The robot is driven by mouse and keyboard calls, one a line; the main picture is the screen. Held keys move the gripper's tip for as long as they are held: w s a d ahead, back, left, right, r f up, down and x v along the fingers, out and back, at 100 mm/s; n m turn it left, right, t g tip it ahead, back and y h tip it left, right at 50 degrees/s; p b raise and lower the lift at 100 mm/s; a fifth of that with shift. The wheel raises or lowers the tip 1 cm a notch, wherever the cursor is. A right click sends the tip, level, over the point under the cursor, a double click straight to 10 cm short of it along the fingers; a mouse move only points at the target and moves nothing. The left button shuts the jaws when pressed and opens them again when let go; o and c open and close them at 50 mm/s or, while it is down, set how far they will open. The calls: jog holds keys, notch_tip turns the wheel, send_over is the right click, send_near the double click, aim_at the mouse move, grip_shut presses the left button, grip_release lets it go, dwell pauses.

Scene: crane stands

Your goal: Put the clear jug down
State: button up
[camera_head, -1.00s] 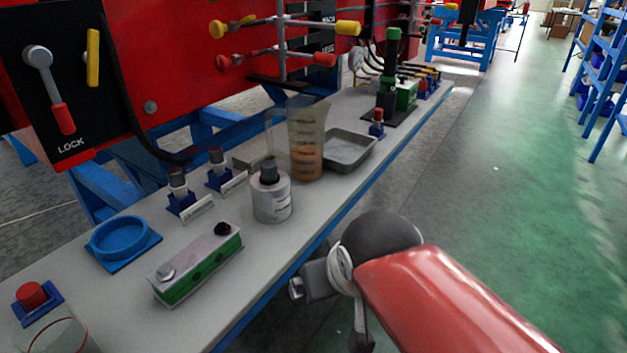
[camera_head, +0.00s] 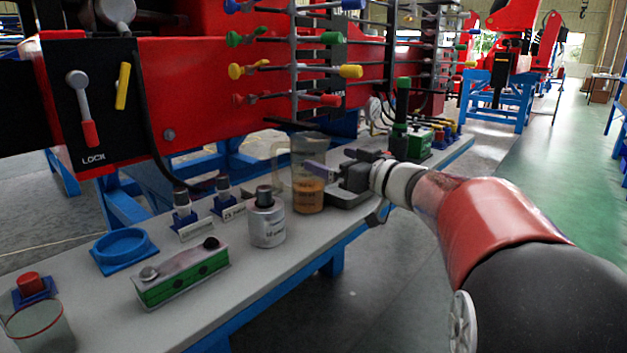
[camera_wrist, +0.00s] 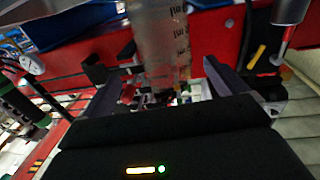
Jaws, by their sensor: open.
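The clear jug (camera_head: 309,172) stands upright on the grey bench, with brown liquid in its lower part. My gripper (camera_head: 322,172) is open and level at the jug's right side, with one finger showing against the jug. In the wrist view the clear jug (camera_wrist: 160,42) rises between the two open fingers of my gripper (camera_wrist: 168,75). I cannot tell whether either finger touches it. The jug's base is hidden in the wrist view.
A white bottle (camera_head: 267,222) with a dark cap stands just left of the jug. A green box (camera_head: 181,274), a blue round holder (camera_head: 123,250) and a glass beaker (camera_head: 40,328) are nearer.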

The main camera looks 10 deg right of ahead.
aim_at(307, 152)
jog(key=shift+w+a+f+g+y, duration=0.2)
jog(key=shift+w+a+g+y, duration=0.1)
jog(key=shift+w+a, duration=0.15)
jog(key=x, duration=0.6)
jog(key=shift+w+a+r, duration=0.15)
jog(key=shift+a, duration=0.2)
jog(key=c, duration=1.1)
jog(key=shift+c, duration=1.4)
jog(key=shift+r, duration=0.15)
